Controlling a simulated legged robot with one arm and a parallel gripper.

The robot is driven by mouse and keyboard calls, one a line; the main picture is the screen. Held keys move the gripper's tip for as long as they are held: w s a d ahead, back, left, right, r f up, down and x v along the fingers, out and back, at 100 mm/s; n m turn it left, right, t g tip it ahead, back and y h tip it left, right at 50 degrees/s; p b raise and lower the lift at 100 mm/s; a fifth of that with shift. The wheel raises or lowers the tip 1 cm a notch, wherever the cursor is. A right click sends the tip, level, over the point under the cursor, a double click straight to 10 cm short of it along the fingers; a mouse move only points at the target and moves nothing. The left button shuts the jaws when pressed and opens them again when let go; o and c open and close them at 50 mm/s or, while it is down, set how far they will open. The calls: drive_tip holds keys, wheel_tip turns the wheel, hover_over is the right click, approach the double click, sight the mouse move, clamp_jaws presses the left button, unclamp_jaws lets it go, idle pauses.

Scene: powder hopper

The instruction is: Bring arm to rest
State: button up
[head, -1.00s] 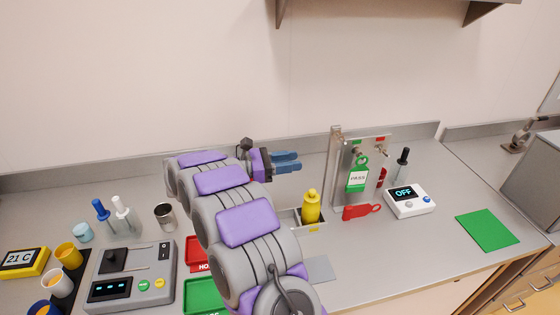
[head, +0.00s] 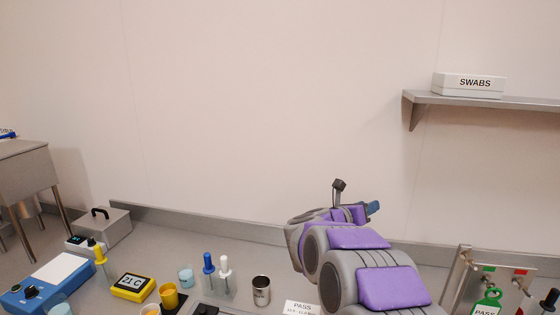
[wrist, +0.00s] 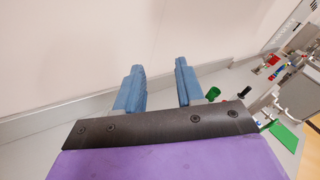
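My gripper (wrist: 160,88) shows in the wrist view with its two blue fingers apart and nothing between them. It points at the bare wall above the back edge of the bench. In the head view my purple and grey arm rises at the lower right, and a blue fingertip of my gripper (head: 373,207) shows at its far end, close to the wall. Most of the gripper is hidden behind my arm there.
The bench holds a steel cup (head: 261,290), a yellow thermometer (head: 132,287), a yellow cup (head: 169,295) and a blue device (head: 50,283). A metal rack (head: 490,280) with a green PASS tag stands right of my arm. A shelf (head: 490,99) with a SWABS box (head: 470,85) hangs above.

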drive_tip(key=a+r+n+t+y, duration=0.4)
drive_tip(key=a+n+y, duration=0.6)
drive_tip(key=n, duration=0.4)
drive_tip(key=s+a+f+n+g+y, duration=0.35)
drive_tip(key=s+a+n+y, duration=0.25)
drive_tip(key=s+a+n, duration=0.5)
drive_tip(key=s+d+f+n+g, duration=0.1)
drive_tip(key=s+f+n+g, duration=0.3)
drive_tip(key=s, duration=0.6)
drive_tip(key=s+f+n+g, duration=0.2)
drive_tip(key=s+f+n, duration=0.3)
drive_tip(key=s, duration=0.4)
drive_tip(key=s+d+f+n+g+h, duration=0.1)
drive_tip(key=s+d+n+g, duration=0.1)
drive_tip(key=s, duration=0.6)
drive_tip(key=s+d+f+n+g+h, duration=0.1)
drive_tip(key=s+d, duration=0.3)
drive_tip(key=s, duration=0.4)
drive_tip(key=s+d+f+n+g+h, duration=0.1)
drive_tip(key=s+d+f+n+g, duration=0.2)
drive_tip(key=s, duration=0.5)
drive_tip(key=shift+d+n+g, duration=0.4)
drive_tip(key=shift+n+g, duration=0.1)
drive_tip(key=shift+g, duration=0.05)
drive_tip(key=shift+w, duration=0.1)
drive_tip(key=shift+c, duration=0.4)
